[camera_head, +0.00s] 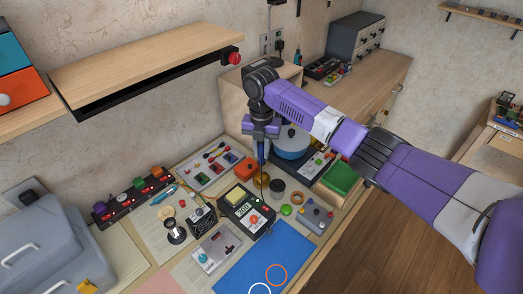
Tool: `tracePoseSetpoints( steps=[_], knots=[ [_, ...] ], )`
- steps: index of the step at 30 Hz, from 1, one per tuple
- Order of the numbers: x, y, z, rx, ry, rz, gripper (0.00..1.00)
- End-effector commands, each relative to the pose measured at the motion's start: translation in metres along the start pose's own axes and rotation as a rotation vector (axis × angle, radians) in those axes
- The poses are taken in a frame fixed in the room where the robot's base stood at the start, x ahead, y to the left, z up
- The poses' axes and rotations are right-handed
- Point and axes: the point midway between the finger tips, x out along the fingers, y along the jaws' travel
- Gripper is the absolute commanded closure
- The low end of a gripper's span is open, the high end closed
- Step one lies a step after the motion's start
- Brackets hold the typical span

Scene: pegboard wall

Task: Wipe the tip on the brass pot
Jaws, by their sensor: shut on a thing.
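My gripper (262,133) points down over the back of the workbench, shut on a soldering iron (261,150) with a blue handle. The iron hangs roughly upright. Its thin lower end reaches down to the small brass pot (262,181), which stands on the bench straight below. At this size I cannot tell whether the tip is inside the pot, touching it or just above it.
A black station with a lit display (244,209) stands in front of the pot. A dark round tin (277,186) is close on its right. A blue pan-like round object (291,142) lies behind. A wooden shelf (150,55) overhangs at left.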

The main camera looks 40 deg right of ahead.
Motion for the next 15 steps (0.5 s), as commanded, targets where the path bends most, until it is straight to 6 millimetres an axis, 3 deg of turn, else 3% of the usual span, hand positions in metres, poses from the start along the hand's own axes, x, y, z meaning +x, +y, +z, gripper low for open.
tracePoseSetpoints(
  steps=[15],
  knots=[
    [0.0029, 0.0001, 0.0001, 0.000, 0.000, 0.000, 1.00]
  ],
)
